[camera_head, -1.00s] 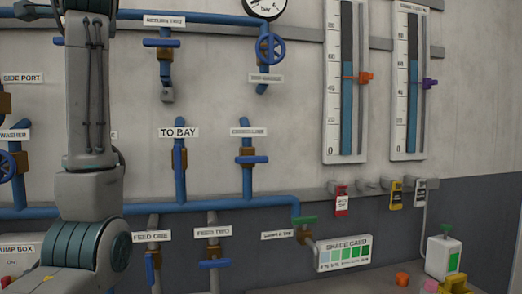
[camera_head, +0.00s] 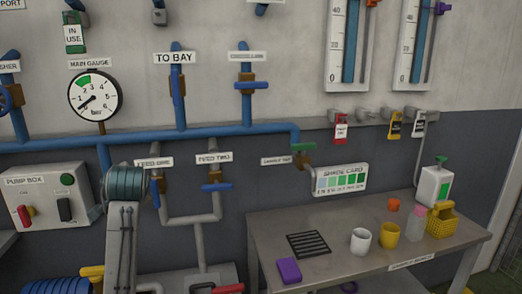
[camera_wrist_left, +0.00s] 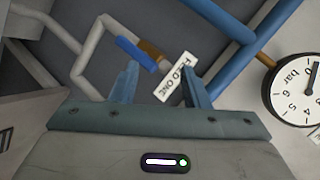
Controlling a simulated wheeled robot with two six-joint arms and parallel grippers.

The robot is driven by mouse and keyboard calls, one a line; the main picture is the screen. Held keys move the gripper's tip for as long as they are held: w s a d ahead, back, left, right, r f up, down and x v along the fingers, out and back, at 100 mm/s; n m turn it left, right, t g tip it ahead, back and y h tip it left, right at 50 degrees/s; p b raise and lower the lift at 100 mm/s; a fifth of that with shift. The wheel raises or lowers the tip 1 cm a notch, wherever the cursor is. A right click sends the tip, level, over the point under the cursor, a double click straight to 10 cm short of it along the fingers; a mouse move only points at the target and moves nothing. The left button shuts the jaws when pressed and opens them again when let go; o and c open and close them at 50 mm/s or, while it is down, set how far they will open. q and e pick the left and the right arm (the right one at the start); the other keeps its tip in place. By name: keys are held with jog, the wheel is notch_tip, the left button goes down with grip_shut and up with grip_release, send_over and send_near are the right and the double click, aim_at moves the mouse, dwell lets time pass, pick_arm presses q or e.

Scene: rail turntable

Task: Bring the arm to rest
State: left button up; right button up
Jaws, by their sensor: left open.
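My left arm (camera_head: 122,235) stands at the lower left of the head view, bent at a teal joint below the blue pipe. In the left wrist view my left gripper (camera_wrist_left: 162,70) has its two blue fingers apart with nothing held. The FEED ONE label (camera_wrist_left: 176,78) and a blue valve handle (camera_wrist_left: 136,54) show beyond the fingertips. The gap between fingers and valve is hard to judge. In the head view the FEED ONE valve (camera_head: 155,192) is close beside the arm's teal joint. My right gripper is not in view.
A pump box (camera_head: 40,205) is left of the arm and a main gauge (camera_head: 95,95) above it. The FEED TWO valve (camera_head: 216,187) is to the right. A bench (camera_head: 270,235) holds a purple block (camera_head: 289,271), cups, a bottle and a yellow basket (camera_head: 443,221).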

pick_arm(q)
jog(key=s+d+f+n+g+h, duration=0.1)
jog(key=s+f+n+g, duration=0.1)
jog(key=s+f, duration=0.9)
jog(key=s+d+f+n+g+h, duration=0.1)
jog(key=s+f, duration=0.5)
jog(key=f, duration=0.9)
jog(key=s+d+f+n+g+h, duration=0.1)
jog(key=s+f, duration=0.3)
jog(key=s, duration=0.5)
jog(key=s+d+f+n+g+h, duration=0.15)
jog(key=s+f, duration=0.25)
jog(key=s, duration=0.6)
jog(key=s+d+f+n+g, duration=0.1)
jog(key=s+d+f+g, duration=0.15)
jog(key=s, duration=0.65)
jog(key=a+f, duration=0.2)
jog(key=f, duration=1.3)
jog(key=a+f, duration=0.2)
jog(key=f, duration=1.2)
jog(key=s+a+f+g, duration=0.1)
jog(key=s+f, duration=1.7)
jog(key=f, duration=0.3)
jog(key=shift+s+n+g, duration=0.25)
jog(key=shift+n+g, duration=0.15)
jog(key=shift+n, duration=0.05)
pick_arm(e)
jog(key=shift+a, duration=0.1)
